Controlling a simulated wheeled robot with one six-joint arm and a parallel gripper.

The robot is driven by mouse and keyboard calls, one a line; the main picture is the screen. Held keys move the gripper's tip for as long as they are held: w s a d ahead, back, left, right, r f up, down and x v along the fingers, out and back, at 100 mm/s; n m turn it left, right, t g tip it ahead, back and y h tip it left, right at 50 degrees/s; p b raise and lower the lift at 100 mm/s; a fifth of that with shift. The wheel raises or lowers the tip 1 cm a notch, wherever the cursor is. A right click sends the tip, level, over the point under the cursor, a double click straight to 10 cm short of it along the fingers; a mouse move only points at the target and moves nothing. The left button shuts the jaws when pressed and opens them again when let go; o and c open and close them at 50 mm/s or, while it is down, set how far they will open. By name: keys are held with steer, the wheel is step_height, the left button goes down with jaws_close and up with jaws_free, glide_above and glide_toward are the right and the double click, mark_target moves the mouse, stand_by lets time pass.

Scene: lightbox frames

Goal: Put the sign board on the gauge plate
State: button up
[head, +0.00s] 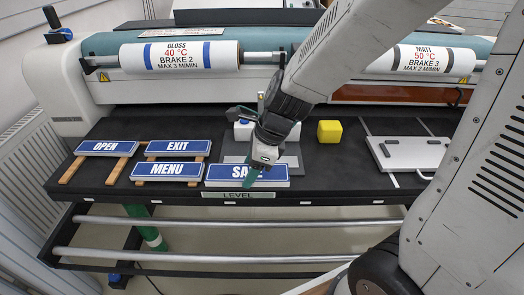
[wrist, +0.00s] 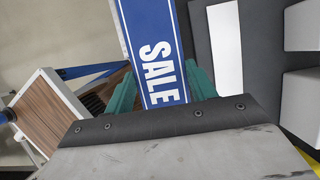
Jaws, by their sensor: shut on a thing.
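The blue SALE sign board (head: 220,172) is at the front edge of the black table, in front of the grey gauge plate (head: 291,160), part of which it hides. My gripper (head: 250,178) is shut on its right part. In the wrist view, the SALE board (wrist: 156,60) lies between my green fingertips (wrist: 160,88). I cannot tell whether the board touches the plate or is held just above it. A LEVEL label (head: 240,195) is on the table's front edge below the board.
OPEN (head: 105,148), EXIT (head: 180,147) and MENU (head: 167,169) boards lie on wooden strips at left. A yellow block (head: 329,132) stands behind right, and a pale handled panel (head: 410,153) lies farther right. The laminator rollers (head: 180,56) rise behind.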

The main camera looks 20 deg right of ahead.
steer(key=w+d, duration=0.4)
steer(key=w, duration=0.1)
steer(key=w+d+f, duration=0.1)
steer(key=w+d, duration=0.1)
steer(key=w, duration=0.1)
steer(key=shift+w+d, duration=0.15)
steer(key=shift+d, duration=0.25)
steer(key=shift+w+d+f, duration=0.1)
steer(key=shift+w+f, duration=0.05)
steer(key=shift+f, duration=0.8)
steer(key=shift+w+d+f, duration=0.1)
steer(key=shift+f, duration=0.8)
steer(key=shift+f, duration=0.1)
steer(key=o, duration=1)
steer(key=shift+o, duration=0.6)
